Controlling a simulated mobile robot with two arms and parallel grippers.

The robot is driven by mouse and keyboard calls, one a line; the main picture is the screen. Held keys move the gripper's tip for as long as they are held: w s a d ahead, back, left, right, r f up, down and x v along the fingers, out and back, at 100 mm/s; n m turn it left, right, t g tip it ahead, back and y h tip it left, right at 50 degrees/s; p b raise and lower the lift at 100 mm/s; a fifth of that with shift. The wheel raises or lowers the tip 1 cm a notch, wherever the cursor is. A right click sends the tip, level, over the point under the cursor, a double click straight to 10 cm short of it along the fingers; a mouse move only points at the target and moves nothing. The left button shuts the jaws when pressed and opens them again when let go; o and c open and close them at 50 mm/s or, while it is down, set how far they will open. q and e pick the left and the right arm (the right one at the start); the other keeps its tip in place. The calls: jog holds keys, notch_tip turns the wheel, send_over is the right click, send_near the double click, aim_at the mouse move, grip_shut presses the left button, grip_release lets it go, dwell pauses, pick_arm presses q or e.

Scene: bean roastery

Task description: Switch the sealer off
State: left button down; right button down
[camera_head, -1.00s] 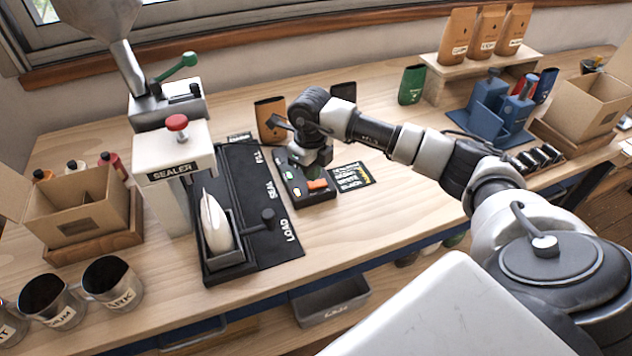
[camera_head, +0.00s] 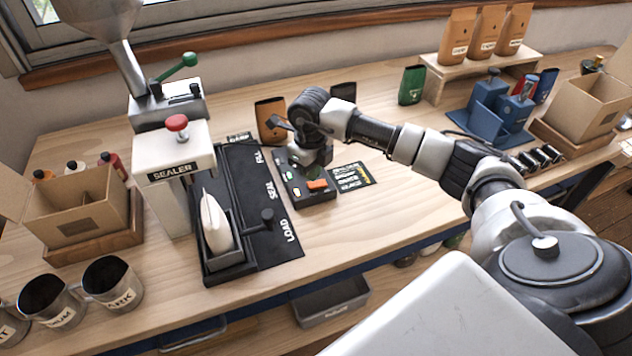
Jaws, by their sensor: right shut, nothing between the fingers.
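The sealer (camera_head: 172,152) is a white press with a red knob on top, standing on the bench at the left. A dark control box (camera_head: 297,193) with an orange rocker switch (camera_head: 317,185) and lit green and yellowish buttons sits right of the black FILL-SEAL-LOAD mat (camera_head: 262,215). My right gripper (camera_head: 303,164) is shut and empty, pointing down at the back part of the control box. Its fingertips are largely hidden behind the wrist, so I cannot tell whether they touch the box. My left gripper is not in view.
A white pouch (camera_head: 215,222) stands in the black holder on the mat, beside a dark lever knob. A label card (camera_head: 352,177) lies right of the control box. An orange-brown bag (camera_head: 270,120) stands behind it. Bare wood lies in front of the box.

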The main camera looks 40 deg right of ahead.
aim_at(312, 184)
jog(key=shift+s+f+b, duration=0.1)
jog(key=shift+f+b, duration=1)
jog(key=shift+f, duration=0.3)
dwell(0.9)
jog(key=shift+r, duration=0.1)
jog(key=shift+r+p, duration=0.8)
jog(key=shift+r, duration=0.1)
jog(key=shift+r+p, duration=1.55)
jog(key=shift+r, duration=1)
